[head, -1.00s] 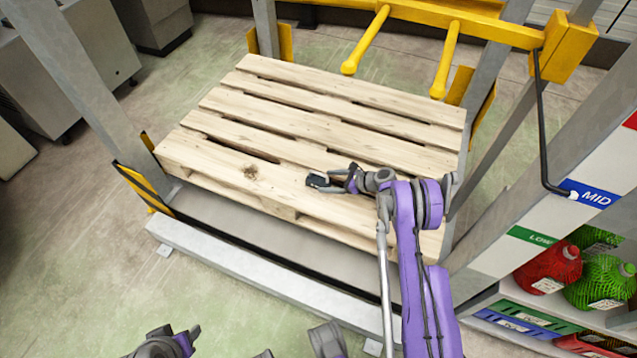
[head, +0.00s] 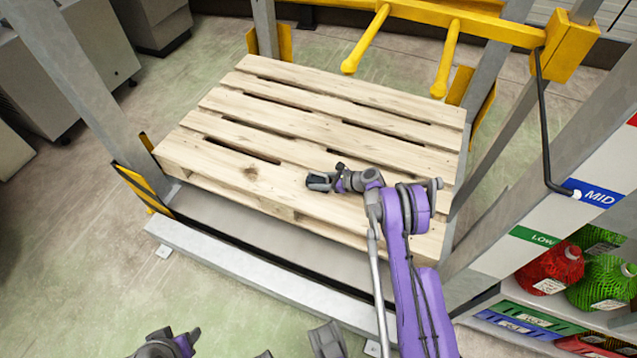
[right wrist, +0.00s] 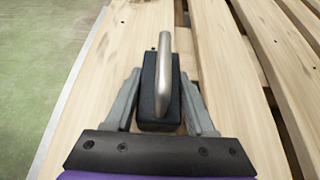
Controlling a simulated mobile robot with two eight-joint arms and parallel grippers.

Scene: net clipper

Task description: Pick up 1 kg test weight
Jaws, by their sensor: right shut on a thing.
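The test weight (right wrist: 160,85) is a small dark block with a curved metal handle (right wrist: 165,65), seen in the right wrist view. In the head view it is a small dark shape (head: 316,183) near the front right of the wooden pallet (head: 215,160). My right gripper (right wrist: 160,110) has a finger on each side of the block and is shut on it. It also shows in the head view (head: 324,181), low over the pallet boards. I cannot tell whether the block touches the wood. Part of my left arm (head: 168,344) shows at the bottom left; its jaw opening is unclear.
Metal posts stand around the pallet, with a yellow bar and prongs (head: 445,60) behind it. A grey rail (head: 235,275) runs along the front. A shelf at right holds red (head: 552,268) and green (head: 605,285) netted bundles. The boards to the left are clear.

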